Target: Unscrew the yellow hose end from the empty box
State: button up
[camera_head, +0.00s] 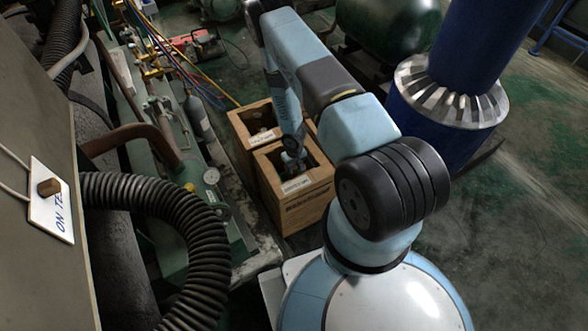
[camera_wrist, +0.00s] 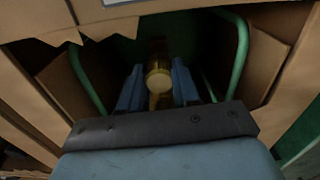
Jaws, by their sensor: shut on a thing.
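My gripper (camera_wrist: 158,90) reaches down into the front cardboard box (camera_head: 305,212). In the wrist view its two blue fingers are shut on a round, brass-yellow fitting (camera_wrist: 159,82), one finger on each side. I cannot tell whether this fitting is the yellow hose end or part of a valve. Green curved bars (camera_wrist: 242,50) stand on both sides of it inside the box. In the head view the yellow hose (camera_head: 222,90) runs down toward the rear cardboard box (camera_head: 240,127). Both boxes carry white labels too small to read surely. My fingertips are mostly hidden in the head view.
Green machinery with a gauge (camera_head: 211,176) stands left of the boxes. A black corrugated hose (camera_head: 190,235) curves at the lower left. A blue column with a flange (camera_head: 450,92) stands at the right, and a dark green tank (camera_head: 392,35) behind. Floor at the right is clear.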

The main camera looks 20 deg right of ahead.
jog(key=shift+r, duration=1.9)
